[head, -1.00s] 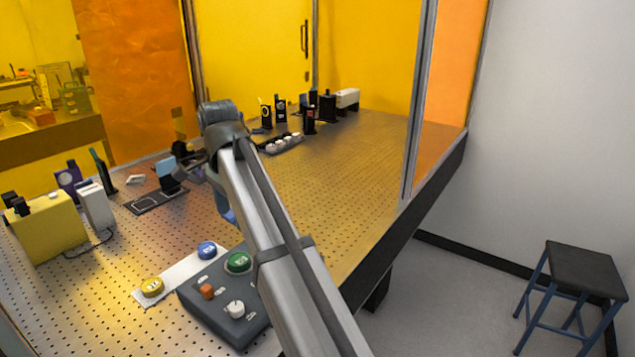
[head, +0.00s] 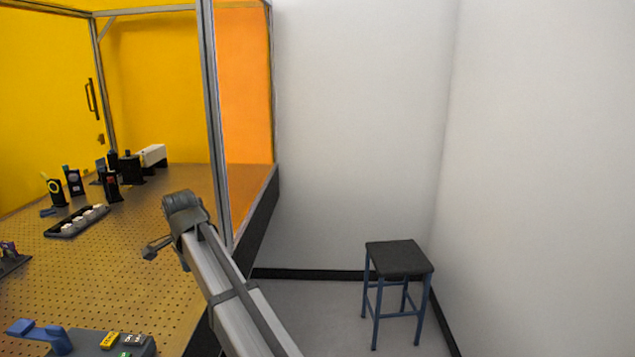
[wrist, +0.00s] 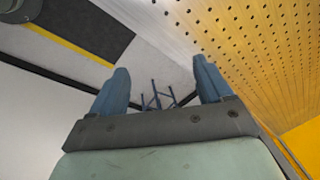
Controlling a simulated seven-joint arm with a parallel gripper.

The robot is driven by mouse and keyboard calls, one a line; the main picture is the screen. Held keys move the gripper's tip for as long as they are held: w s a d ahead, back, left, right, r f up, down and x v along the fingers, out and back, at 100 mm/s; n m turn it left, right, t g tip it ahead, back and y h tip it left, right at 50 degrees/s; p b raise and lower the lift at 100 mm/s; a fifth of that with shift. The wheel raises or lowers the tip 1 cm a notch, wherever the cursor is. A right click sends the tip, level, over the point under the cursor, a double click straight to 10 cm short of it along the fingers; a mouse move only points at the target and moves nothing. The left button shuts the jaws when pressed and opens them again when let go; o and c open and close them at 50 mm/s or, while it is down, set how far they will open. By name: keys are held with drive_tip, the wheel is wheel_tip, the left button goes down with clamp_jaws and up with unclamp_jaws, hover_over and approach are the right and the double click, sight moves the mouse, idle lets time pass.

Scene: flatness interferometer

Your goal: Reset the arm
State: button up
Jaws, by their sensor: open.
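My arm reaches up from the bottom of the head view and ends near the right edge of the perforated optical table (head: 150,290). In the wrist view my gripper (wrist: 162,82) shows two blue fingers spread well apart. The gap between them is empty; only distant floor and blue stool legs show through it. In the head view the fingers cannot be made out clearly beyond the arm's end.
Black mounts (head: 112,187) and a tray of white round parts (head: 78,221) stand toward the back of the table. A blue lever-shaped piece (head: 45,335) and a dark box (head: 115,345) are at lower left. A frame post (head: 215,120) rises behind my arm. A stool (head: 400,257) stands on the floor.

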drive_tip(key=w+d+f, duration=0.3)
drive_tip(key=d+f, duration=0.5)
drive_tip(key=f, duration=0.3)
drive_tip(key=s+d+f+n+g+h, duration=0.1)
drive_tip(key=s+d+f, duration=0.2)
drive_tip(key=d+f, duration=0.65)
drive_tip(key=s+d+f+n+g, duration=0.1)
drive_tip(key=s+d+f+g, duration=0.15)
drive_tip(key=d+f, duration=0.65)
drive_tip(key=s+d+f+n+g+h, duration=0.1)
drive_tip(key=s+d+f+n, duration=0.2)
drive_tip(key=f, duration=1)
drive_tip(key=s+d+f+g, duration=0.2)
drive_tip(key=s+d+f, duration=1.15)
drive_tip(key=s, duration=0.25)
drive_tip(key=s+d+f+n+g, duration=0.1)
drive_tip(key=s+d+f, duration=0.2)
drive_tip(key=s, duration=0.6)
drive_tip(key=s+d+f+n+g+y, duration=0.1)
drive_tip(key=s+d+f, duration=0.1)
drive_tip(key=s, duration=0.8)
drive_tip(key=shift+s+d+f+n, duration=0.3)
drive_tip(key=shift+d+f, duration=0.1)
drive_tip(key=shift+d, duration=0.4)
drive_tip(key=shift+g, duration=0.25)
